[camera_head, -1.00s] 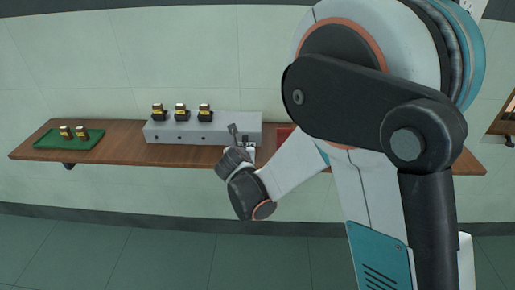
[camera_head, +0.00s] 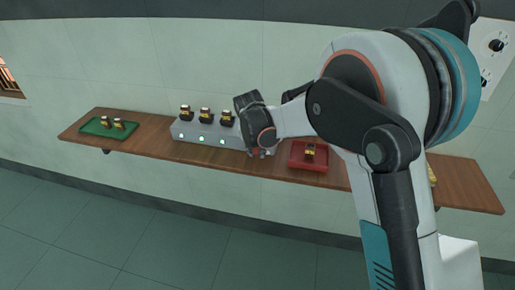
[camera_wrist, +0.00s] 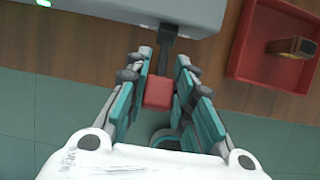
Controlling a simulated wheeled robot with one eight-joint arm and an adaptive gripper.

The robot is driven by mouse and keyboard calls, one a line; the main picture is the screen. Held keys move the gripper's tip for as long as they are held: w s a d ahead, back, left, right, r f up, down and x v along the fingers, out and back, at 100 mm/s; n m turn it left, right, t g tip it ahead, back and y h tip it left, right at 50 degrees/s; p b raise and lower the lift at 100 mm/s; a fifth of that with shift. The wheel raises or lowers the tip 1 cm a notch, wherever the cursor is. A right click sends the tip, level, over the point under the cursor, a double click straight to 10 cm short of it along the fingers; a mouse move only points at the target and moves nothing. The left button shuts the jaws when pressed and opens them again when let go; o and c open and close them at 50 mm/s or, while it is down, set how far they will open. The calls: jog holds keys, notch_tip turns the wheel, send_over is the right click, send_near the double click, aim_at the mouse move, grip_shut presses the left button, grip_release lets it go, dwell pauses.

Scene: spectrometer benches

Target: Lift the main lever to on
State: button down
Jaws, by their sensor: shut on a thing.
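The main lever has a dark arm (camera_wrist: 167,50) and a red grip (camera_wrist: 158,93). It sticks out from the front of the grey spectrometer box (camera_head: 190,131) at its right end. The box also shows at the top of the wrist view (camera_wrist: 110,12). My gripper (camera_wrist: 163,66) has its teal-and-grey fingers on both sides of the lever and is shut on it. In the head view my wrist hides most of the lever and my gripper (camera_head: 258,153). Green lamps (camera_head: 201,139) glow on the box front.
Three dark, yellow-banded bottles (camera_head: 205,115) stand on the box. A green tray (camera_head: 93,126) with two bottles is at the left of the wooden shelf (camera_head: 150,138). A red tray (camera_head: 296,163) with one bottle (camera_head: 310,151) lies close right of the lever.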

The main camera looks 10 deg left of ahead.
dwell(0.4)
jog(key=c, duration=1.4)
grip_release()
jog(key=shift+w, duration=0.1)
jog(key=shift+o, duration=0.2)
jog(key=v, duration=1.2)
